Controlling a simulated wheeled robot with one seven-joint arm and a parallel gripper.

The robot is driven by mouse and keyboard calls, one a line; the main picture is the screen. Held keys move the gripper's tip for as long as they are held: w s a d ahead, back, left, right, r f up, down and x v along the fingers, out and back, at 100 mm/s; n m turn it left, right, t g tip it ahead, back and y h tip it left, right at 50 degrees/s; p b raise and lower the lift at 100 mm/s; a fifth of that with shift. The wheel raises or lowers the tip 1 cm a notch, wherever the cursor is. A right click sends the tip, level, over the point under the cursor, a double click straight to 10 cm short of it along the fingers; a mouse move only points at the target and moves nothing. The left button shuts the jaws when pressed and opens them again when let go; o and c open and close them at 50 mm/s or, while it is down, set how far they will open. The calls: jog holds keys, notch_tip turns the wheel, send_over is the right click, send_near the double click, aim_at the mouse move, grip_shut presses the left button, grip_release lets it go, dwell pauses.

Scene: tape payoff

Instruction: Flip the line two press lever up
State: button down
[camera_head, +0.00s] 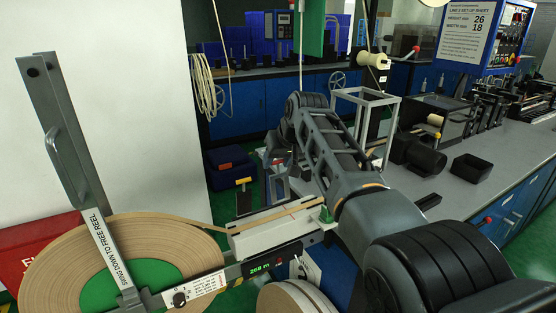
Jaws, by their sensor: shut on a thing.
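My arm reaches from the bottom right to the middle of the view and bends down at its far end. My gripper (277,159) is small, dark and partly hidden by my arm links. It is shut at a small red knob (277,162), which looks like the end of a lever; the lever's shaft and its tilt are hard to make out. The knob stands above a grey frame just behind the white tape guide block. I cannot read a line two label on this lever.
A large tape reel (190,235) with a grey swing arm (75,165) fills the lower left. A white block (275,232) carries the tape. A yellow-topped handle (243,182) stands left of my gripper. A grey bench (460,200) with black bins lies right; a line 2 sheet (478,32) hangs behind.

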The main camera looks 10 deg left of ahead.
jog(key=shift+a+r, duration=0.1)
jog(key=shift+a, duration=0.2)
jog(key=c, duration=0.8)
grip_release()
jog(key=shift+w, duration=0.1)
jog(key=shift+d, duration=0.15)
jog(key=shift+d+r, duration=0.1)
jog(key=v, duration=0.7)
jog(key=shift+s, duration=0.25)
